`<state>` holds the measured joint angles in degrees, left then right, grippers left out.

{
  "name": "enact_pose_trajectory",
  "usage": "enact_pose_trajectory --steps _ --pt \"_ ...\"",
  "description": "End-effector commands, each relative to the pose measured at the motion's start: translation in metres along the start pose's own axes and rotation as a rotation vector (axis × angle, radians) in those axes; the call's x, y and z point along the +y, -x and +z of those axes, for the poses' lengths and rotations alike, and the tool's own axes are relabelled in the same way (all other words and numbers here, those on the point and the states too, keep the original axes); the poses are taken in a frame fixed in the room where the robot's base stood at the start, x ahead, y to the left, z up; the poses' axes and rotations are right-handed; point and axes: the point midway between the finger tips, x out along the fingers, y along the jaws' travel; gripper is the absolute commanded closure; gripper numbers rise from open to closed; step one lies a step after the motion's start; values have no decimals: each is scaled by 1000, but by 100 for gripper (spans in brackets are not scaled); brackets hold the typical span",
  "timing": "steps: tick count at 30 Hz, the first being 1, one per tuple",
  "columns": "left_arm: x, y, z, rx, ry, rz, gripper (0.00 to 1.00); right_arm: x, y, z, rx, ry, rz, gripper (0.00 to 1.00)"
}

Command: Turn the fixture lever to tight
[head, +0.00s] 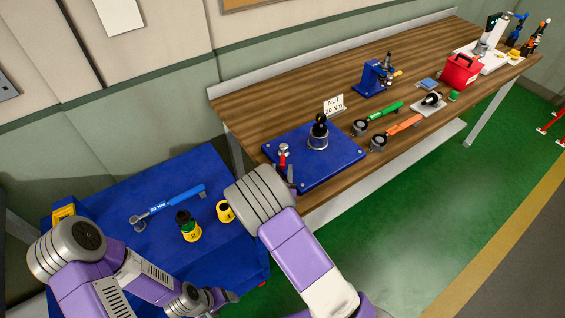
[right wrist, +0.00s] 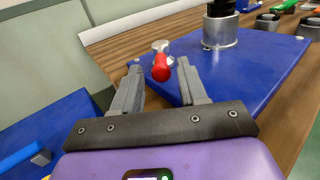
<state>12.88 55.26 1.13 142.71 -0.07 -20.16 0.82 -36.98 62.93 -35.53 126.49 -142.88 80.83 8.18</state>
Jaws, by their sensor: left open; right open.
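The fixture lever (right wrist: 161,68) has a red handle and a silver pivot and sits near the corner of a blue fixture plate (right wrist: 250,65). In the head view the lever (head: 283,160) is at the plate's near left side. My right gripper (right wrist: 159,72) is open, its fingertips on either side of the red handle in the picture; I cannot tell whether they touch it. A silver cylinder (head: 318,142) with a black holder stands on the plate. My left gripper (head: 222,297) is open and empty, low beside the blue cart.
The blue cart (head: 110,190) carries a blue torque wrench (head: 172,202) and yellow-based holders (head: 190,231). The wooden bench (head: 270,95) holds a "NUT 20 Nm" sign (head: 334,105), green (head: 380,115) and orange wrenches (head: 400,126), a blue stand (head: 374,78) and a red box (head: 460,72).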

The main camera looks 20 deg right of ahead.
Motion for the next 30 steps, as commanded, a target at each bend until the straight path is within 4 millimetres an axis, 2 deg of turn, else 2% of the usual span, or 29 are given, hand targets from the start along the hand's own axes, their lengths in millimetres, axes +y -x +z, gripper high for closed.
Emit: enact_pose_trajectory --steps 3,6,14,15,19,23,27,30 --pt "0 0 0 0 0 0 32 0 16 0 2 0 1 57" --pt "0 0 0 0 0 0 32 0 24 0 0 -1 1 57" --pt "0 0 0 0 0 0 32 0 26 0 0 -1 0 57" --pt "0 0 0 0 0 0 32 0 26 0 0 -1 0 59" --pt "1 2 0 0 0 0 32 0 22 6 4 -13 -21 79" --pt "3 9 0 0 0 0 32 -2 8 26 48 -72 -113 99" --pt "8 20 1 0 0 0 32 0 -2 45 234 -237 -272 100" --pt "10 27 1 0 0 0 32 17 8 49 453 -415 -341 100"
